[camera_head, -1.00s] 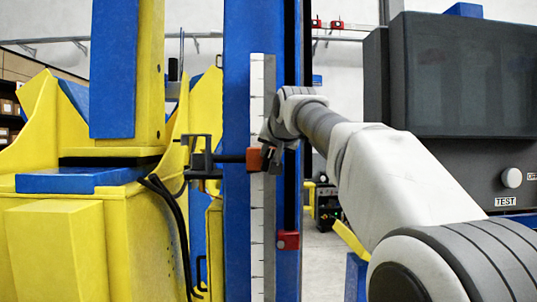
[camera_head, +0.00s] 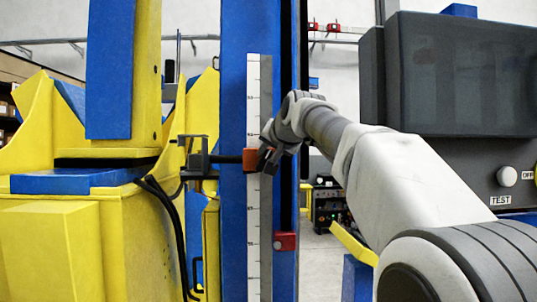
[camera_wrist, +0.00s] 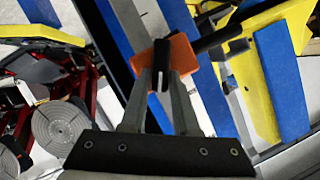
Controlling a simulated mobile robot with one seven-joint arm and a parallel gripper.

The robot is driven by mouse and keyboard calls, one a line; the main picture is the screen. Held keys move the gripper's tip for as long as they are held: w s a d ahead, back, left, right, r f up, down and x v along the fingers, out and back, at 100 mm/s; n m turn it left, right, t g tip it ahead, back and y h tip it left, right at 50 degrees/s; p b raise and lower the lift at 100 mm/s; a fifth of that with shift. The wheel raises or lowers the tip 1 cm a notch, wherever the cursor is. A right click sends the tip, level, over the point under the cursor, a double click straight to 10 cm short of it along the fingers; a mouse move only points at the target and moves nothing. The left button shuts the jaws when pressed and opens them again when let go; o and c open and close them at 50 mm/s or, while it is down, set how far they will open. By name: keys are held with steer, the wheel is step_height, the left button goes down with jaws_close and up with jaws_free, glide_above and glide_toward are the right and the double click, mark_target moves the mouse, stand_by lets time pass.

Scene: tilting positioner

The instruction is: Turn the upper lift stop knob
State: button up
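An orange-red block (camera_head: 250,160) sits on the scaled blue column in the head view. It also shows in the wrist view (camera_wrist: 184,54), with a small black knob-like piece (camera_wrist: 161,62) in front of it. My gripper (camera_wrist: 160,78) reaches this piece, with one grey fingertip on each side. Whether the fingers touch it is unclear. In the head view my gripper (camera_head: 268,158) is at the block's right edge and partly hides that part of the column.
The blue column (camera_head: 233,220) carries a white scale (camera_head: 253,225) and a dark slot. A yellow and blue positioner (camera_head: 70,240) stands at left, joined by a dark bar and cables. A dark control box (camera_head: 465,75) with a TEST label stands at right, behind my arm.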

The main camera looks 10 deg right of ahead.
steer(key=o, duration=0.3)
steer(key=shift+o, duration=0.2)
steer(key=b+v, duration=0.3)
steer(key=v, duration=1.4)
steer(key=shift+s, duration=0.2)
steer(key=shift+d, duration=0.1)
